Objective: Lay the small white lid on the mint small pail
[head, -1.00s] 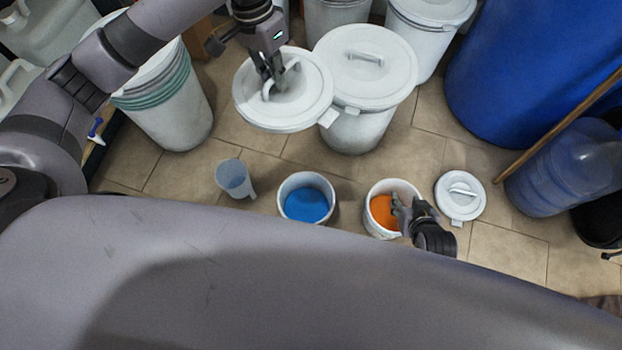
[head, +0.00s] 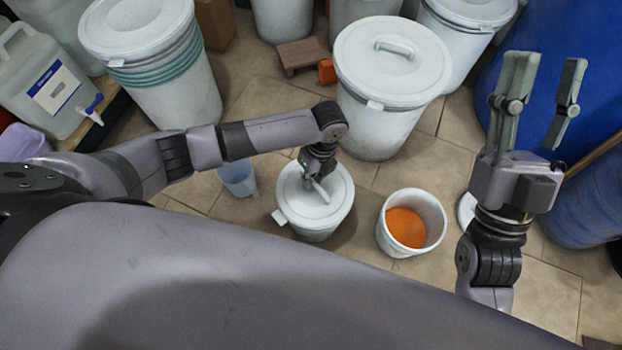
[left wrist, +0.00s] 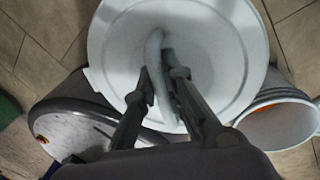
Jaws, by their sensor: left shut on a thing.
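A round white lid (head: 335,203) lies over a small pail (head: 316,236) left of centre in the head view, hiding its inside. It looks seated or nearly so; I cannot tell whether the rim touches all round. The pail looks pale, its mint tint hard to make out. My left gripper (head: 316,178) is shut on the lid's bar handle from above. The left wrist view shows its fingers (left wrist: 158,85) at the handle, with the lid (left wrist: 215,55) below. My right gripper (head: 545,72) is raised at the right, open and empty.
A white pail of orange powder (head: 424,211) stands open to the right. Another white lid (head: 465,211) on the floor is mostly hidden by my right arm. A clear jug (head: 238,180) stands at left. Large lidded pails (head: 372,125) and a blue drum (head: 600,85) stand behind.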

